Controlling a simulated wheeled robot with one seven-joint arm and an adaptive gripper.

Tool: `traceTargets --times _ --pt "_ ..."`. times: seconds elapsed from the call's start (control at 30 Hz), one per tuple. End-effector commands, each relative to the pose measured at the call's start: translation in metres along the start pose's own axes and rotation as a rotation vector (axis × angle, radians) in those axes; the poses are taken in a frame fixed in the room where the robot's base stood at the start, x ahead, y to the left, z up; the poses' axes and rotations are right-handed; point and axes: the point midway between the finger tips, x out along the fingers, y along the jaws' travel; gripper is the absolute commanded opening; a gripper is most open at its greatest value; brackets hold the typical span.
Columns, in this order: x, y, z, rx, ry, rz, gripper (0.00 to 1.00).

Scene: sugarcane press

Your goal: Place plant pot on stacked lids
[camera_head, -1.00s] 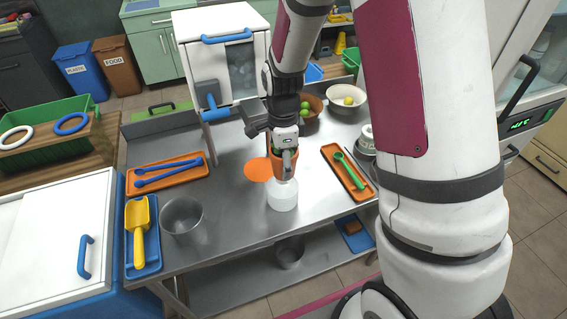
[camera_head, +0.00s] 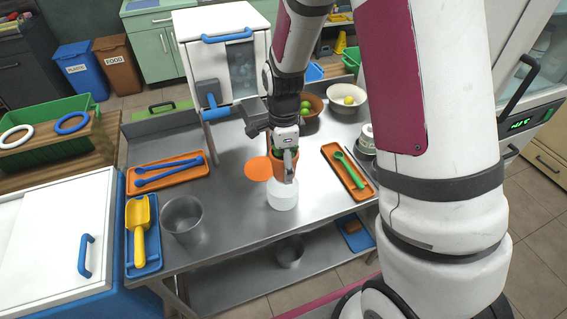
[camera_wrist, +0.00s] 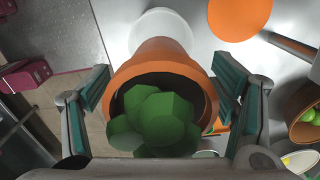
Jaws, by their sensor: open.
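The plant pot (camera_head: 281,169) is terracotta orange with a green plant. In the wrist view the pot (camera_wrist: 163,60) is between the fingers of my gripper (camera_wrist: 162,95), with the green plant (camera_wrist: 155,118) nearest the camera. My gripper (camera_head: 285,152) is open around the pot, with narrow gaps beside the rim. The white round lids (camera_head: 282,196) are on the metal table below the pot; they also show past its base in the wrist view (camera_wrist: 162,24). An orange disc (camera_head: 258,169) lies left of the pot. Whether the base touches the lids is hard to tell.
An orange tray (camera_head: 335,160) with a green spoon is at the right, another (camera_head: 199,173) with blue utensils at the left. Bowls (camera_head: 347,101) are behind. The table is clear around the disc.

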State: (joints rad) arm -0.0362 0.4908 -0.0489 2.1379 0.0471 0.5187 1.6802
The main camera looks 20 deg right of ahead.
Motion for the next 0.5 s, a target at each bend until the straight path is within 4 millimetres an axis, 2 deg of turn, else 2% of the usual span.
traceTargets --times 0.3,0.5 --pt "-0.062 -0.002 0.001 -0.002 -0.002 -0.008 0.79" --pt "-0.096 -0.001 0.001 -0.001 -0.002 -0.006 0.79"
